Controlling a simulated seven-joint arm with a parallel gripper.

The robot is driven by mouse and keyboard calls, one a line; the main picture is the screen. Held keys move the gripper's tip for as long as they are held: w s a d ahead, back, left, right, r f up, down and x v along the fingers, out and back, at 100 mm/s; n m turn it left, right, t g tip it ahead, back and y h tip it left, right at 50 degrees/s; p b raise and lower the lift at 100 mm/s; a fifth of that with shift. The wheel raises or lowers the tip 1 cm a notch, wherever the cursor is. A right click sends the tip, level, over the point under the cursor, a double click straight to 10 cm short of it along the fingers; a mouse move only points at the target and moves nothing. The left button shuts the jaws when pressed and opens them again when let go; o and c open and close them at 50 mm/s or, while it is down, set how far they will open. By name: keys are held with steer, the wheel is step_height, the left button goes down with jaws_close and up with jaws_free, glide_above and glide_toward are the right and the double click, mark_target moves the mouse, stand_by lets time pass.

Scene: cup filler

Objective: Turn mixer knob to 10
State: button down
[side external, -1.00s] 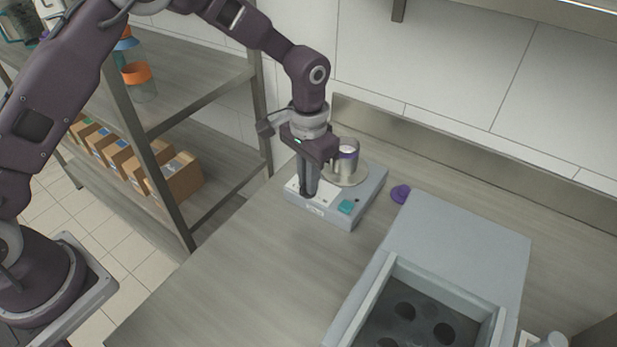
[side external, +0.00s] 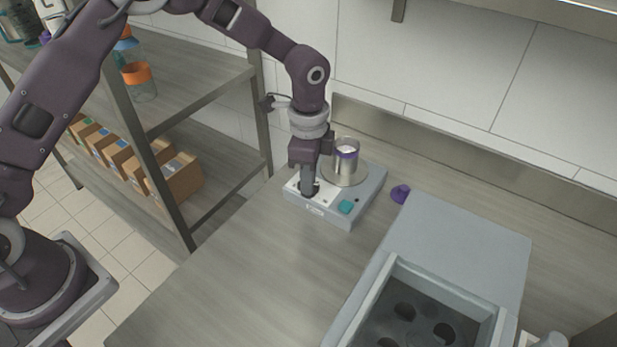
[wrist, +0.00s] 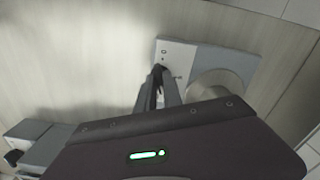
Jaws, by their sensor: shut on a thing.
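The mixer is a flat grey box (side external: 365,196) on the counter with a pale front panel and a teal button (side external: 345,207); it also shows in the wrist view (wrist: 230,62). My gripper (side external: 309,190) points down over the panel's left part and is shut on the small dark mixer knob. The fingers mostly hide the knob, so its setting cannot be read. In the wrist view my fingertips (wrist: 160,72) meet at the mixer's edge. A clear cup (side external: 346,158) with a purple band and pale contents stands on the mixer's round metal plate (side external: 357,177).
A purple lid-like piece (side external: 400,194) lies right of the mixer. A grey box with a recessed dark tray of round holes (side external: 470,245) stands at the front right. Shelving with cardboard boxes (side external: 178,180) is at the left. The counter left of the grey box is clear.

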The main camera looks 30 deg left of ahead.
steer(key=shift+w+r+m, duration=0.1)
steer(key=shift+m, duration=1.9)
steer(key=c, duration=1.5)
jaws_free()
step_height(320, 180, up, 7)
